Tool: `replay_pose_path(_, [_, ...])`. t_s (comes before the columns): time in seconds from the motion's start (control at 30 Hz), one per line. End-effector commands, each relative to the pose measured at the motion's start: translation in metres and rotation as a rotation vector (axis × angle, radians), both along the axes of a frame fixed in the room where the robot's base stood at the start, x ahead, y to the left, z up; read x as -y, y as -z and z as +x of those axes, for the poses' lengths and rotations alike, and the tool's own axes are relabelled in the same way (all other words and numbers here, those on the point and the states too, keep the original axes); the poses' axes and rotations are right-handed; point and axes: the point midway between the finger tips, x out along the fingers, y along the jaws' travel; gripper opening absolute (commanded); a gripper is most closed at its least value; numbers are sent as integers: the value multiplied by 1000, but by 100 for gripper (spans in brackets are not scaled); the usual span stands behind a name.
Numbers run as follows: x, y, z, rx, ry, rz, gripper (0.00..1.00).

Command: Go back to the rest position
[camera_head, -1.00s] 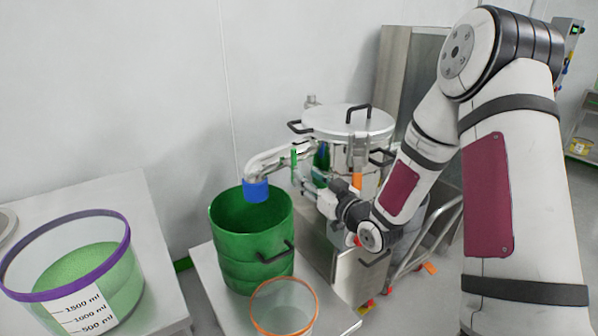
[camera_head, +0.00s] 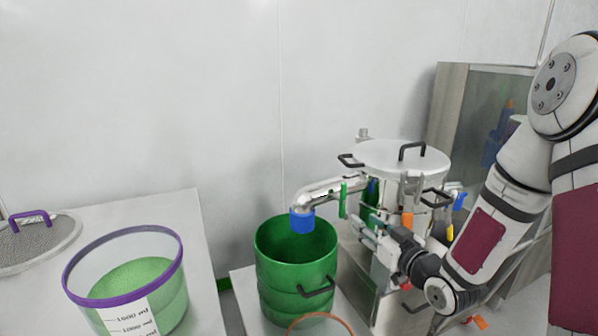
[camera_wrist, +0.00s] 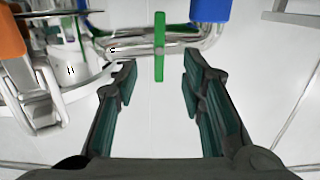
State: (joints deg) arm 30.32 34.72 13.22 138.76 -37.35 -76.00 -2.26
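My gripper (camera_head: 368,228) is near the steel outlet pipe of the granulator, in front of its green handle (camera_head: 343,200). In the wrist view my gripper (camera_wrist: 158,85) has its two fingers spread wide with nothing between them. The green handle (camera_wrist: 159,48) stands upright beyond the fingertips, apart from them. The pipe (camera_head: 327,191) ends in a blue collar (camera_head: 302,221) over a green drum (camera_head: 292,275).
A lidded steel vessel (camera_head: 400,160) stands behind my gripper. A clear purple-rimmed container (camera_head: 125,270) with green granules and a mesh sieve (camera_head: 38,240) are on the left table (camera_head: 180,215). An orange-rimmed container (camera_head: 320,318) sits before the drum.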

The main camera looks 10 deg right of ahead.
Motion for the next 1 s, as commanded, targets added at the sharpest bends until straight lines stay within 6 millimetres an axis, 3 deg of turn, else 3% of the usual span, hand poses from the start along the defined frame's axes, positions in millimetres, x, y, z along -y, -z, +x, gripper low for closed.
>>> replay_pose_path(0.27, [7, -14, -15, -278, 84, -238, 37])
replay_pose_path(0.47, [22, -31, -58, -503, 196, -345, 37])
replay_pose_path(0.67, [29, -52, -125, -723, 303, -375, 37])
replay_pose_path(1.0, [9, -78, -276, -1093, 376, -297, 37])
